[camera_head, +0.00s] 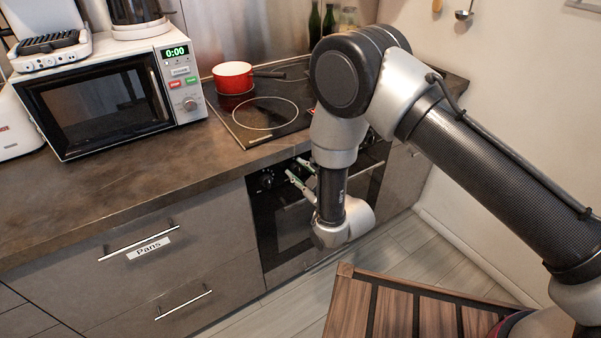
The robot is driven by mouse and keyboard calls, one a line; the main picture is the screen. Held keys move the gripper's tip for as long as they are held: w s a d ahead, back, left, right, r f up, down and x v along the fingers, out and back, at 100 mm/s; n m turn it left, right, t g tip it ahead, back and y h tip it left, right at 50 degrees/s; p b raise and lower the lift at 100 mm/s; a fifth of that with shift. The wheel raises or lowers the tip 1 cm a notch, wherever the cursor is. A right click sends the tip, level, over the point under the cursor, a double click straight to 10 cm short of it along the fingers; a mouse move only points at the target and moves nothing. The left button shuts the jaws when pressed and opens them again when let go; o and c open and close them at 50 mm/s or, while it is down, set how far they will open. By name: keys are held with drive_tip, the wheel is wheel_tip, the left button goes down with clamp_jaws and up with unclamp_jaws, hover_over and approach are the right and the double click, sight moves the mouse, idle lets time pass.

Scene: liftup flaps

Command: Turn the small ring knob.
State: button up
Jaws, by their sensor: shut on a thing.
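My gripper (291,168) is at the oven's (290,225) dark control panel, under the edge of the counter. Its fingers are closed on a knob there, which the fingers and my arm mostly hide. I cannot make out the ring shape of that knob. Another dark round knob (267,180) with pale marks shows on the panel to the left of the fingers, apart from them.
A red pot (233,77) stands on the black cooktop (262,112). The microwave (105,95) stands to its left on the brown counter (130,185). Drawers with bar handles (140,243) lie left of the oven.

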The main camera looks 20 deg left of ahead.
idle(0.3)
drive_tip(key=o, duration=1)
drive_tip(key=v, duration=0.7)
drive_tip(key=shift+s+d, duration=0.2)
